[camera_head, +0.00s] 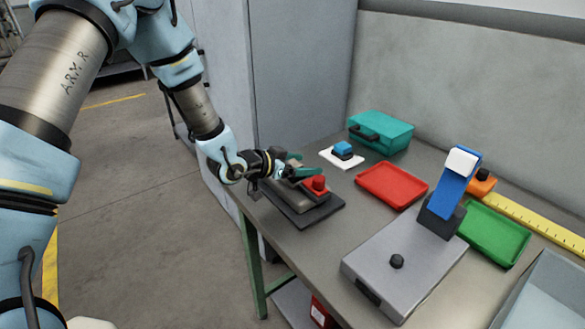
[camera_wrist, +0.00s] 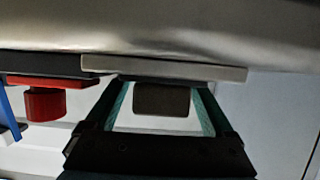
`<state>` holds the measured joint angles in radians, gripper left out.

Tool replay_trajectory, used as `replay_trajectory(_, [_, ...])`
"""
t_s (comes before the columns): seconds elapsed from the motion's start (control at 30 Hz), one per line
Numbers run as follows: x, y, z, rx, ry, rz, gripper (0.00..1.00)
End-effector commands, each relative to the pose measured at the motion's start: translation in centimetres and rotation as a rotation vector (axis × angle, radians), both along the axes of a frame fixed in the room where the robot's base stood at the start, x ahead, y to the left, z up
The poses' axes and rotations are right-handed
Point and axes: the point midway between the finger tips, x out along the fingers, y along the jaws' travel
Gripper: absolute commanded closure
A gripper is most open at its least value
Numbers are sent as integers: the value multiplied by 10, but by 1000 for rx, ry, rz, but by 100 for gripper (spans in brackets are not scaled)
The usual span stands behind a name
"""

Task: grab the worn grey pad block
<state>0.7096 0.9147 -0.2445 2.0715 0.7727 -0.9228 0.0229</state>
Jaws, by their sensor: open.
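The grey pad block appears in the wrist view as a flat light-grey plate (camera_wrist: 165,68) with a dark grey grip (camera_wrist: 162,98) standing out from it. In the head view its grey body (camera_head: 284,197) lies on a dark base plate (camera_head: 305,217) at the table's left end, partly covered by my gripper. My gripper (camera_head: 302,165) is open, with teal fingers. In the wrist view the fingers stand on either side of the dark grip, with a visible gap to each side. A red block with a round red knob (camera_head: 318,183) is beside it; the knob also shows in the wrist view (camera_wrist: 45,103).
A red tray (camera_head: 392,186), a teal case (camera_head: 380,132) and a blue-topped block on a white sheet (camera_head: 335,160) are behind and to the right. A grey labeller base (camera_head: 385,262) with a blue arm (camera_head: 455,190) stands to the right. A green tray (camera_head: 495,236) lies beyond.

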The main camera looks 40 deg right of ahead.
Motion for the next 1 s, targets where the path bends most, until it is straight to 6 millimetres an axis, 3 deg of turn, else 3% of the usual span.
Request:
replay_trajectory(0.1, [0, 0, 0, 0, 0, 0, 12])
replay_trajectory(0.87, [0, 0, 0, 0, 0, 0, 98])
replay_trajectory(1.0, [0, 0, 0, 0, 0, 0, 100])
